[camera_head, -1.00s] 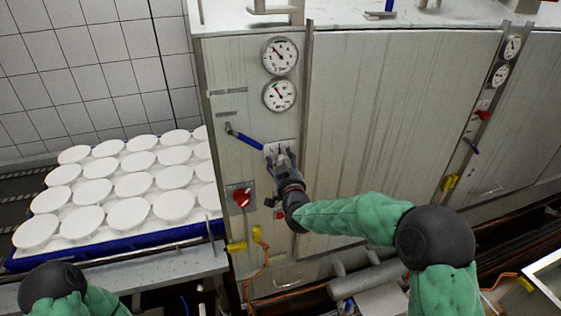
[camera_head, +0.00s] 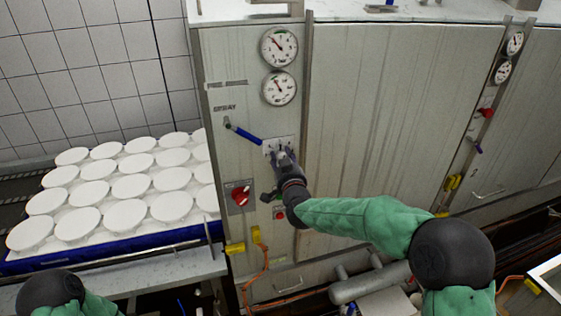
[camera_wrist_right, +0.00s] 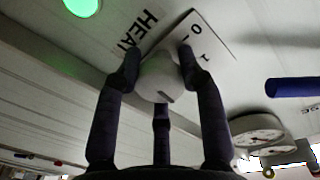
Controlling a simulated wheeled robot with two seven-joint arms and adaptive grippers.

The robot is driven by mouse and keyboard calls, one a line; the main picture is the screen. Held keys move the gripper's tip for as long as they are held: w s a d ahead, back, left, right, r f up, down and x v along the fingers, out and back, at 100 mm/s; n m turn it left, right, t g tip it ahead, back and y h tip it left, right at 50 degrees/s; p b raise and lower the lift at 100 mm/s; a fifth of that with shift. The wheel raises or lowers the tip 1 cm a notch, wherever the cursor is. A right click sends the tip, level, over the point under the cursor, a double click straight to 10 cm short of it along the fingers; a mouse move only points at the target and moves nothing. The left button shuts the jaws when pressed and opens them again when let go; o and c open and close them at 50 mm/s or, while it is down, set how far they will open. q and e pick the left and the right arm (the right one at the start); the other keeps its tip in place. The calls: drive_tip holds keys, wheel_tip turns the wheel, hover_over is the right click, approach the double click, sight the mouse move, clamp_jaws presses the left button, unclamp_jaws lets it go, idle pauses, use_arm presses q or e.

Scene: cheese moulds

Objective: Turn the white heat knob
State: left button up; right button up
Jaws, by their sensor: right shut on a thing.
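In the head view my right gripper (camera_head: 283,160) is at the same plate (camera_head: 270,146) and hides most of the knob. My left gripper is not in view; only part of my left arm shows at the lower left.
A blue-handled lever (camera_head: 245,134) is just up and left of the knob, below two dials (camera_head: 279,88). A red switch (camera_head: 240,196) is lower left. A green light (camera_wrist_right: 82,6) shows in the wrist view. A blue tray (camera_head: 120,256) of white moulds stands at left.

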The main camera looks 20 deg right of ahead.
drive_tip(key=shift+a+f, duration=0.1)
drive_tip(key=o, duration=1)
drive_tip(key=shift+c, duration=0.2)
drive_tip(key=shift+o, duration=0.9)
drive_tip(key=shift+a, duration=0.1)
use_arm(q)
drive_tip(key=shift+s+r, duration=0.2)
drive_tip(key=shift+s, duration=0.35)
use_arm(e)
drive_tip(key=s, duration=1.1)
drive_tip(key=shift+s+a, duration=0.4)
